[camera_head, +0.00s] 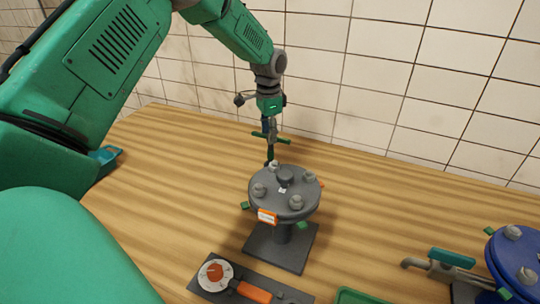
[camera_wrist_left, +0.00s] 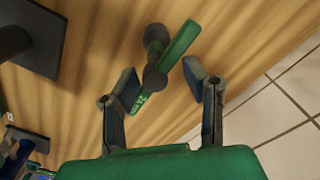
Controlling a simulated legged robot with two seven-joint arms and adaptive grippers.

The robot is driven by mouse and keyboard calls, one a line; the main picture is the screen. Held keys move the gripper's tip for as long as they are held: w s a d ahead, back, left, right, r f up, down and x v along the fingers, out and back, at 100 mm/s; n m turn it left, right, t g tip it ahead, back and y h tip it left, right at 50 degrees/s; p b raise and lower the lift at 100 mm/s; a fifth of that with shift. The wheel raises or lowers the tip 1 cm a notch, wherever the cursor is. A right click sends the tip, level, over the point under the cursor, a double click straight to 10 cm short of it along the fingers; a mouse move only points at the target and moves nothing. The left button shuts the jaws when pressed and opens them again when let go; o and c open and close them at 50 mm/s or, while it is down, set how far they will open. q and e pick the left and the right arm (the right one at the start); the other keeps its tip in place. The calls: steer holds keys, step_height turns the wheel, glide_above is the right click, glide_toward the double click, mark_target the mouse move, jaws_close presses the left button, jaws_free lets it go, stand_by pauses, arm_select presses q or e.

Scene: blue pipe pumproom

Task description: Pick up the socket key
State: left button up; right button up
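The socket key (camera_head: 270,145) has a green T-handle and a dark shaft. In the head view it stands upright on the wooden table behind the grey flanged post, its lower end partly hidden by the flange. In the left wrist view the socket key (camera_wrist_left: 176,58) shows its green bar with a white marking and its dark shaft from above. My left gripper (camera_head: 268,122) is over the key's upper end. In the wrist view the left gripper (camera_wrist_left: 160,80) has its fingers apart, one on each side of the key, with gaps visible. My right gripper is out of view.
The grey flanged post (camera_head: 284,195) with several bolts stands close in front of the key. A dial tool (camera_head: 215,274) lies on a dark tray at the front. A grey tool with a teal handle (camera_head: 450,260) and a blue flange (camera_head: 515,260) are at right. A tiled wall (camera_head: 400,75) stands behind.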

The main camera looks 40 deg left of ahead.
mark_target(270, 160)
arm_select(q)
steer(key=f, duration=0.2)
steer(key=d+f, duration=0.1)
steer(key=f, duration=0.2)
steer(key=shift+s+a, duration=0.1)
steer(key=shift+a, duration=0.15)
jaws_close()
steer(key=shift+d+r, duration=0.1)
steer(key=shift+r, duration=0.05)
step_height(270, 160, up, 10)
steer(key=shift+f, duration=0.15)
